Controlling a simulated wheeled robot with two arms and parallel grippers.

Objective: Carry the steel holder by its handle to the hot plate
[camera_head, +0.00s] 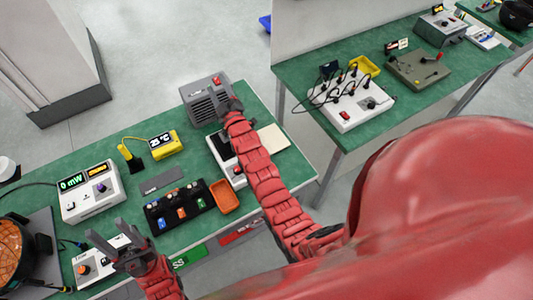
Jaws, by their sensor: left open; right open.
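I cannot clearly pick out a steel holder or its handle. A ribbed grey box (205,107) with a red part on top stands at the back of the green bench. My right gripper (233,104) is at its right side; its fingers are small and dark here, and contact cannot be told. A white unit with a dark top (220,146), perhaps the hot plate, lies just in front of the box, partly hidden by my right arm. My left gripper (107,234) is open and empty over the front left of the bench, its fingers apart.
A black tray (156,222) with several coloured pieces sits mid-bench, beside an orange bin (224,196). A white meter (92,193), a yellow timer-like display (166,145) and a round orange-topped vessel (10,245) stand further left. A second green bench (385,120) holds more equipment.

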